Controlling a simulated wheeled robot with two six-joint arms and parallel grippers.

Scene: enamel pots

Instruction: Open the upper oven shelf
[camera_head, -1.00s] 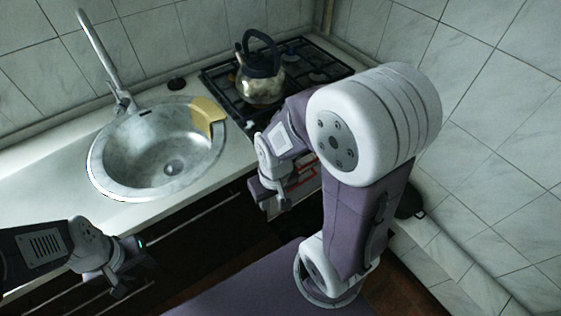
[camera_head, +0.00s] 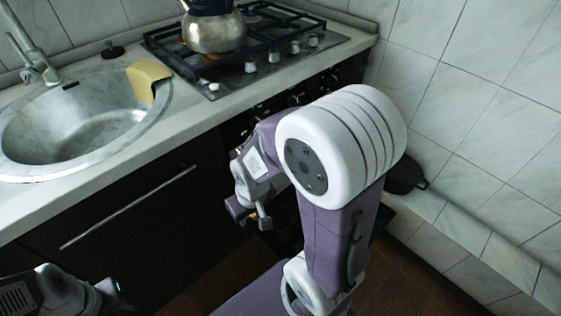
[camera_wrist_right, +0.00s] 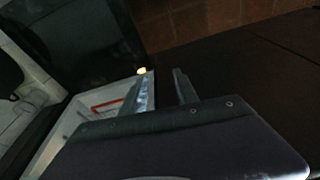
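The stove's dark oven front (camera_head: 235,132) with its knobs is below the hob. My right arm hides much of it. My right gripper (camera_head: 250,214) is low in front of the oven, with its fingers apart and nothing visible between them. In the right wrist view the fingertips (camera_wrist_right: 160,85) also stand apart, beside a pale-edged panel (camera_wrist_right: 68,122) with a red mark. Whether they touch it I cannot tell. A dark flat surface (camera_head: 286,237) shows by the gripper; whether it is an oven door or shelf is unclear. My left gripper (camera_head: 112,292) is low at left, partly cut off.
A metal kettle (camera_head: 215,33) stands on the black hob (camera_head: 262,62). A sink (camera_head: 75,130) with a yellow cloth-like piece (camera_head: 147,78) is at left. A dark cabinet with a bar handle (camera_head: 128,208) is below. A black pan (camera_head: 404,178) lies by the tiled wall at right.

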